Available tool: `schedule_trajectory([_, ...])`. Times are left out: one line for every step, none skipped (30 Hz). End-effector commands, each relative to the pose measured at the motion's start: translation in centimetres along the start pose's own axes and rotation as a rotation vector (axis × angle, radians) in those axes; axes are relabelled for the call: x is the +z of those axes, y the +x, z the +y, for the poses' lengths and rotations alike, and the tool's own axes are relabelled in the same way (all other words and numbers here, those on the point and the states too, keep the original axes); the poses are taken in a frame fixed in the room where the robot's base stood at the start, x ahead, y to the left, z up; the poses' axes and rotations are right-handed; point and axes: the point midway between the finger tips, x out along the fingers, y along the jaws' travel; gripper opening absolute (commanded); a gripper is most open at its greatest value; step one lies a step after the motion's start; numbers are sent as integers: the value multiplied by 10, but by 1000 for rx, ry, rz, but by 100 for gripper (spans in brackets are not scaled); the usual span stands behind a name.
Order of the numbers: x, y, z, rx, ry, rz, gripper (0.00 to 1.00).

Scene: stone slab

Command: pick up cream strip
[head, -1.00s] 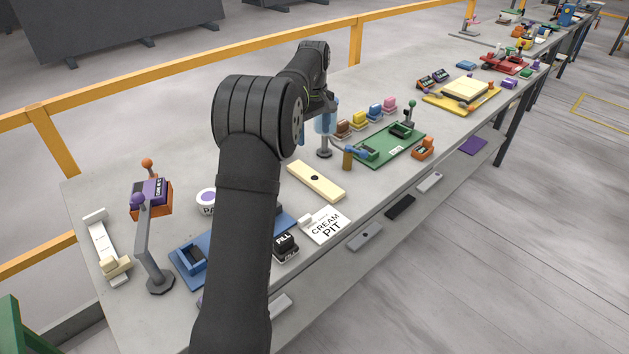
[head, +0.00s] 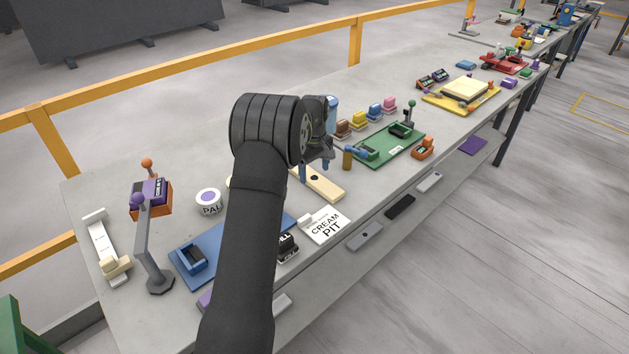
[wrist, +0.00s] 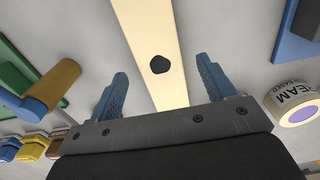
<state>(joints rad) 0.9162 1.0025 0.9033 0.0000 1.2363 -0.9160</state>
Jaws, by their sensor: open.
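The cream strip (head: 325,184) lies flat on the stone slab, partly hidden behind my arm in the head view. In the wrist view the cream strip (wrist: 150,45) runs from the top edge down between my fingers, with a dark round spot (wrist: 159,64) on it. My gripper (wrist: 162,82) is open, with one blue finger on each side of the strip and a gap to each. Nothing is held. In the head view my gripper (head: 315,172) is over the strip, mostly hidden by my own arm.
A white card reading CREAM PIT (head: 325,226) lies in front of the strip. A green board (head: 392,147) and a blue-and-ochre piece (head: 350,156) are to the right. A blue board (head: 210,245) and a round labelled tub (head: 208,200) are to the left.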

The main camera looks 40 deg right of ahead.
Motion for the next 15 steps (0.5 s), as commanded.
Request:
schedule_trajectory([0,10,0,-2,0,-2,75])
schedule_trajectory([0,14,0,-1,0,-1,75])
schedule_trajectory([0,18,0,-1,0,0,75])
schedule_trajectory([0,20,0,-1,0,0,75])
schedule_trajectory([0,22,0,0,0,0,75])
schedule_trajectory([0,23,0,0,0,1,75])
schedule_trajectory([0,24,0,1,0,1,75])
schedule_trajectory([0,23,0,1,0,1,75])
schedule_trajectory([0,23,0,1,0,1,75])
schedule_trajectory([0,23,0,1,0,1,75])
schedule_trajectory([0,23,0,1,0,1,75])
schedule_trajectory([0,23,0,1,0,1,70])
schedule_trajectory([0,23,0,1,0,1,64])
schedule_trajectory([0,23,0,1,0,1,58])
schedule_trajectory([0,23,0,1,0,1,50])
